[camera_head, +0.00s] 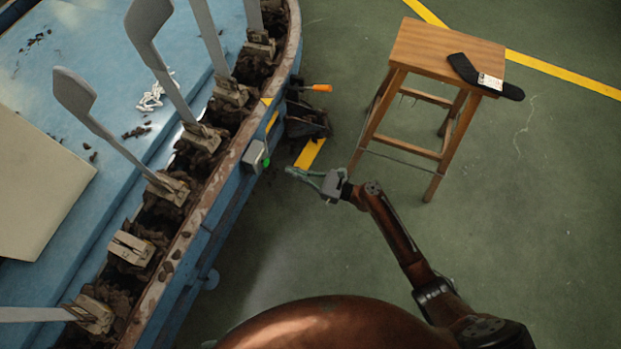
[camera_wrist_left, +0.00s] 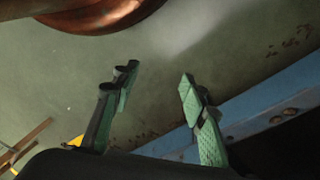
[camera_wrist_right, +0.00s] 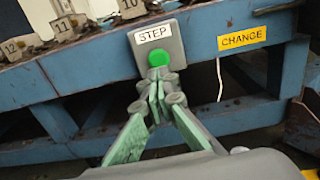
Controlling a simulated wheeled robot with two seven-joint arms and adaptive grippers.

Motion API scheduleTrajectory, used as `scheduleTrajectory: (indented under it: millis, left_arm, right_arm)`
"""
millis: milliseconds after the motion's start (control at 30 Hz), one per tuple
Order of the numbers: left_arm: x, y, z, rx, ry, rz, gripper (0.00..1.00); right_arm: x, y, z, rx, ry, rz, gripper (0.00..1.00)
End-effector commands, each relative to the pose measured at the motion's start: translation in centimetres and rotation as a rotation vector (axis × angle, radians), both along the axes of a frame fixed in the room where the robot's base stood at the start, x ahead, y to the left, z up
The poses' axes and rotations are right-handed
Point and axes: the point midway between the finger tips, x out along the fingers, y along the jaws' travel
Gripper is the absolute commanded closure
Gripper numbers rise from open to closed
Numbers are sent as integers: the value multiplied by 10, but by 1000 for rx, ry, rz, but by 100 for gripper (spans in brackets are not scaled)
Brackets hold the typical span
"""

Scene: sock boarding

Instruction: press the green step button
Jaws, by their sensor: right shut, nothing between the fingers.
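The green step button (camera_head: 267,161) sticks out of a grey box (camera_head: 254,157) on the side of the blue machine. In the right wrist view the button (camera_wrist_right: 158,58) sits below a white "STEP" label (camera_wrist_right: 155,33). My right gripper (camera_head: 288,170) is shut and empty, its fingertips pointing at the button. In the head view a small gap shows between tips and button. In the right wrist view the fingertips (camera_wrist_right: 160,82) lie just below the button's middle and cover its lower edge. My left gripper (camera_wrist_left: 160,74) is open and empty, seen only in its wrist view.
The blue machine (camera_head: 226,196) carries several upright grey sock boards (camera_head: 75,92). A yellow "CHANGE" label (camera_wrist_right: 242,39) is right of the box. An orange-handled lever (camera_head: 320,88) sticks out farther along. A wooden stool (camera_head: 430,45) holds a dark sock (camera_head: 510,92).

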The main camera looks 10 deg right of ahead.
Motion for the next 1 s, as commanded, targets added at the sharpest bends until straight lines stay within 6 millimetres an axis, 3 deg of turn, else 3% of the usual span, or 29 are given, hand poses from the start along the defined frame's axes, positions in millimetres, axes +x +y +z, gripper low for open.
scheduleTrajectory:
  millis: [100,300,1000]
  left_arm:
    - [-11,9,17,24,44,3,60]
    - [-25,18,30,49,99,8,60]
    - [-30,20,32,55,118,9,60]
  right_arm:
    - [-14,-25,2,-3,1,-6,100]
    - [-28,-45,0,-2,2,-4,100]
    - [-32,-49,-2,-3,3,-1,100]
